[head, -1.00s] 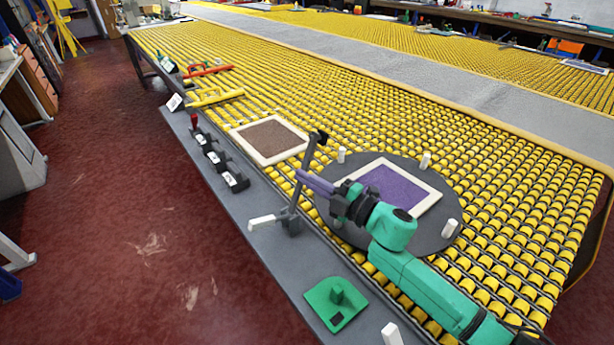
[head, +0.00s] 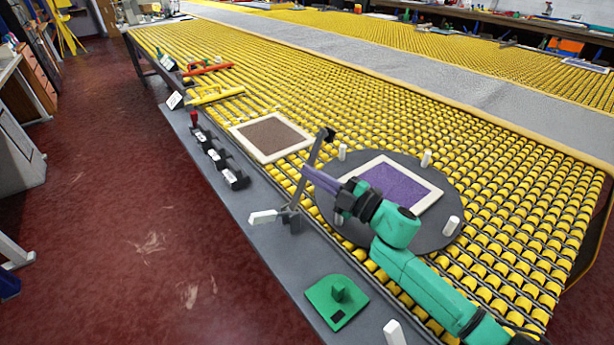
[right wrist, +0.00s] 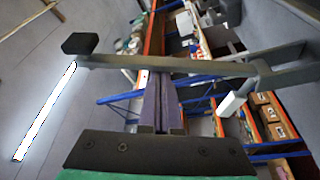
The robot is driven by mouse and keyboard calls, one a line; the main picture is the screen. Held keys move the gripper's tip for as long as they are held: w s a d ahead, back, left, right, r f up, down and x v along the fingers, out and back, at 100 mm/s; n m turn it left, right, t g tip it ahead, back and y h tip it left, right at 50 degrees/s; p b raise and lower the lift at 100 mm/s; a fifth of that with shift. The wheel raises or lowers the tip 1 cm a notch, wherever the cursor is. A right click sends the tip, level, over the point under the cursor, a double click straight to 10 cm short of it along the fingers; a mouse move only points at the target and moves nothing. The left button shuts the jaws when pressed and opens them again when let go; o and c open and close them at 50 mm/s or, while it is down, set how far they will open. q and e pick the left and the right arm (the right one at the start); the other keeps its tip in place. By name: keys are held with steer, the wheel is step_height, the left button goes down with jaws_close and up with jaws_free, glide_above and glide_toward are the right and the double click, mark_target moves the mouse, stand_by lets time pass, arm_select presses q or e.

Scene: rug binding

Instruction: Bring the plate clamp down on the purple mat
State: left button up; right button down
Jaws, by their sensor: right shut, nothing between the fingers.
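The purple mat (head: 398,186), edged in cream, lies flat on a dark round plate (head: 347,230). The plate clamp (head: 312,165) stands at the plate's left edge, its grey arm raised steeply with a black pad (head: 328,134) at the top. A white handle (head: 263,217) is at its low end. My right gripper (head: 306,173) is shut and empty, its purple fingers against or very close to the clamp arm. In the right wrist view the fingers (right wrist: 160,100) end at the grey arm (right wrist: 190,65); contact is not certain. My left gripper is out of view.
White posts (head: 426,158) stand around the plate's rim. A brown mat (head: 271,136) lies to the left on the yellow rollers. A green block fixture (head: 337,303) and black clips (head: 213,155) sit on the grey ledge. Rollers right of the plate are clear.

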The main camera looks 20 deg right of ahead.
steer(key=shift+w+d+f+m+t+h+b, duration=0.15)
steer(key=shift+w+d+f+m+t+b, duration=0.15)
steer(key=shift+d+f+m, duration=0.45)
steer(key=shift+w+d+f+m+t+h+b, duration=0.1)
steer(key=shift+w+d+f+m+t+b, duration=0.35)
steer(key=shift+m, duration=0.6)
steer(key=shift+w+d+f+m+t+h+b, duration=0.15)
steer(key=shift+d+f+m+t+b, duration=0.1)
steer(key=shift+d+m, duration=0.6)
steer(key=shift+s, duration=0.1)
